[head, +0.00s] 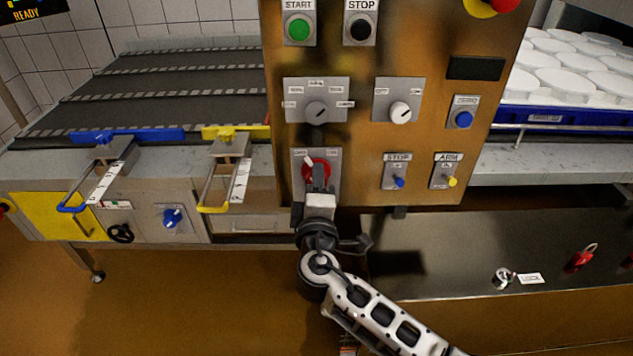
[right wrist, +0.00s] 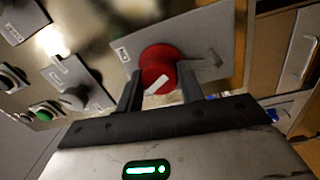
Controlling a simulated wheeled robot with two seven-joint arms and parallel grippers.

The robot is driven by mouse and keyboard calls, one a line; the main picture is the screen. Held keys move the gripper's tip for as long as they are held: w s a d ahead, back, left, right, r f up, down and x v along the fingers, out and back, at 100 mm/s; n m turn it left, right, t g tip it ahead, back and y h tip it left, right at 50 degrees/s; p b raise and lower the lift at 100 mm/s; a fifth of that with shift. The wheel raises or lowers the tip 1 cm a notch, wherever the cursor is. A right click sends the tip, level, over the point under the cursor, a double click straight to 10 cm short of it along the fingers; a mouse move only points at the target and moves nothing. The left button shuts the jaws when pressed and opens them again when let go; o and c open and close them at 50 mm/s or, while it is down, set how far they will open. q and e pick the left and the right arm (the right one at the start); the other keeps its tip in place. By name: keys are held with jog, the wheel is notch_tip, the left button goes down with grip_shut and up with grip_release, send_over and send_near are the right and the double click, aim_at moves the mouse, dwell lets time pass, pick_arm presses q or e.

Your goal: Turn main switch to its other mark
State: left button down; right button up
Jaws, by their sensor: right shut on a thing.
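The main switch (head: 314,165) is a red rotary knob on a grey plate (head: 333,161), low on the left of the orange panel. The plate has a small label at each upper corner. The knob's white pointer slants to the upper left, toward the left label. In the right wrist view the red knob (right wrist: 158,58) sits between the two dark fingers, with its white line showing. My right gripper (head: 319,184) comes from below and is shut on the knob, hiding its lower part. My left gripper is not in view.
Above the main switch are a grey selector (head: 317,110) and a white-knobbed selector (head: 400,112). Small blue and yellow switches (head: 452,181) sit to the right. A yellow-handled lever (head: 240,180) stands left of the panel. A red padlock (head: 582,258) lies on the dark bench.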

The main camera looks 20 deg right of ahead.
jog(key=shift+r+n, duration=0.25)
jog(key=shift+n, duration=0.75)
pick_arm(q)
jog(key=shift+p, duration=0.4)
pick_arm(e)
jog(key=shift+n, duration=0.5)
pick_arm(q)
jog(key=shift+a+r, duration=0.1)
pick_arm(e)
jog(key=o, duration=1)
jog(key=shift+w+f, duration=0.1)
